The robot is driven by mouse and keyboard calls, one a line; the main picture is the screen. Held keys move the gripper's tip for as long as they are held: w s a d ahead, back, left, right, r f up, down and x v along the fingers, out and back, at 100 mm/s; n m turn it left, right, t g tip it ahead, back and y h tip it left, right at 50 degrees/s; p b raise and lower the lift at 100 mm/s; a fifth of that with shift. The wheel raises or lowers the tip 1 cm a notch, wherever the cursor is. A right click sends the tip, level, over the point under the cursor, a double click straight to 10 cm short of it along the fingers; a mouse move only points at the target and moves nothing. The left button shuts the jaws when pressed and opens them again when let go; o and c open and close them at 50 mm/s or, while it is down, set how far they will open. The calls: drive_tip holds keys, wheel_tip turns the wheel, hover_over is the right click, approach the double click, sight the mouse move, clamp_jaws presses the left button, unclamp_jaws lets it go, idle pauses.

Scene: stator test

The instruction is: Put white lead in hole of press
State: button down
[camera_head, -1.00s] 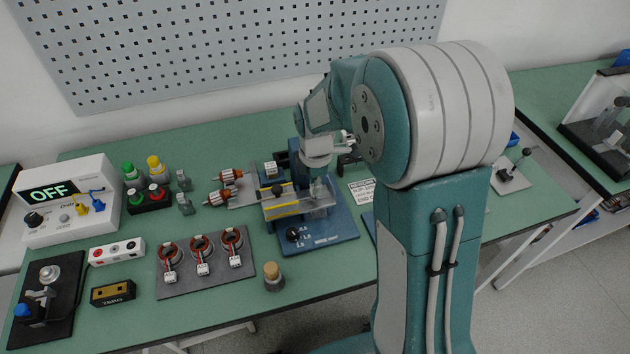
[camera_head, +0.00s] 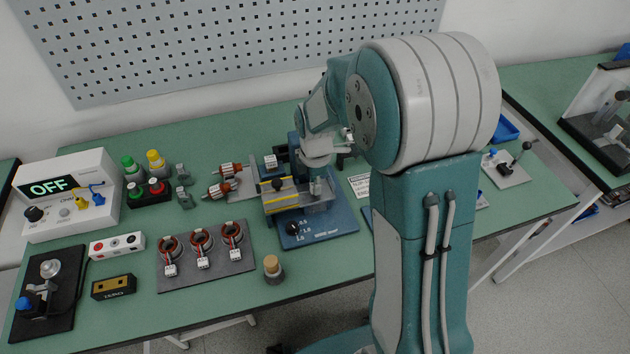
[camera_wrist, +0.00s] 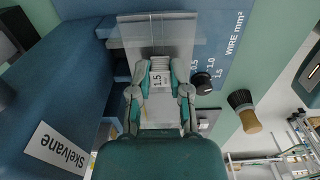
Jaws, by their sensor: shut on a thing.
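The press (camera_head: 338,222) is a blue machine with a black dial and a yellow-striped clear guard. In the wrist view its dial (camera_wrist: 203,83) is marked 0.5, 1.0 and 1.5, and its clear guard (camera_wrist: 160,32) lies just past my fingertips. My gripper (camera_head: 316,186) is down at the press. In the wrist view my gripper (camera_wrist: 162,72) is shut on a small pale piece tagged 1.5, which appears to be the white lead (camera_wrist: 158,80). The hole of the press, and whether the lead's tip is in it, cannot be made out.
A plate (camera_head: 206,281) with several coiled stators and tags lies left of the press. A brush (camera_head: 273,268) stands at the front edge. Two copper rotors (camera_head: 230,169) lie left of the press. A power box (camera_head: 75,190) reads OFF at far left.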

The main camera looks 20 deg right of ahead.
drive_tip(key=c, duration=0.5)
unclamp_jaws()
wheel_tip(320, 180, up, 12)
drive_tip(key=shift+f, duration=0.1)
idle(0.6)
drive_tip(key=s+r+m+t, duration=0.2)
drive_tip(key=s+r+m, duration=0.1)
drive_tip(key=s+m, duration=0.6)
drive_tip(key=s+r+m+t, duration=0.3)
drive_tip(key=s+r+m, duration=0.1)
drive_tip(key=s+m, duration=0.5)
drive_tip(key=s, duration=0.2)
drive_tip(key=shift+s+a+r+t, duration=0.2)
drive_tip(key=shift+s+r+t, duration=0.1)
drive_tip(key=shift+s, duration=0.1)
